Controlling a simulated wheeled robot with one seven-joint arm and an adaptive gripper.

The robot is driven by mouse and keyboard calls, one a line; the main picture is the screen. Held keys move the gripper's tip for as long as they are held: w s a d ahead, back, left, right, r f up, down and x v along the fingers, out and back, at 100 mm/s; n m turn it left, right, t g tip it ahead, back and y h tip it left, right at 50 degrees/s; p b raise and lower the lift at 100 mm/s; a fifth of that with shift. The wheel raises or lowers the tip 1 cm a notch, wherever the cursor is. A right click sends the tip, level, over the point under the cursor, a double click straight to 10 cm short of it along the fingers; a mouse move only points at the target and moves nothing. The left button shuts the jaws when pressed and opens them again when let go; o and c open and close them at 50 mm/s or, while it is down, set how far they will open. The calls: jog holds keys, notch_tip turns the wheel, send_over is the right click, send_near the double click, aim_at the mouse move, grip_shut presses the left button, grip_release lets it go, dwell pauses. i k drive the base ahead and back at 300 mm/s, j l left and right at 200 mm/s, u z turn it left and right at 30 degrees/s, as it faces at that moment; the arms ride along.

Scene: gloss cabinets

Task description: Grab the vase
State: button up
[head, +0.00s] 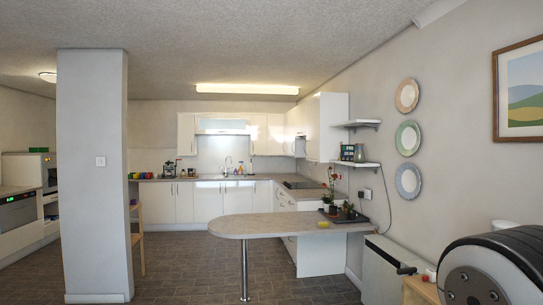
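No vase can be told for certain at this distance. A red-flowered plant (332,178) stands at the right part of the peninsula counter (262,225), in a small dark container on or beside a dark tray (343,217). A small grey-green vessel (360,153), perhaps a vase or jug, stands on the lower wall shelf (356,164). My gripper is not in view. A large black and grey rounded part at the lower right looks like my own arm and hides what lies behind it.
A white pillar (95,175) stands at the left. A thin metal leg (244,270) holds up the counter's rounded end. A heater-like white unit (385,270) and a small wooden table (422,290) line the right wall. Open tiled floor (190,270) lies between pillar and counter.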

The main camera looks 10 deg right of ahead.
aim_at(359, 157)
jog(key=i+l+z, duration=0.1)
jog(key=i, duration=1.6)
jog(key=i+z, duration=0.15)
jog(key=i, duration=0.65)
jog(key=i+z, duration=0.1)
jog(key=i, duration=0.75)
jog(key=i+j+z, duration=0.1)
jog(key=i, duration=0.75)
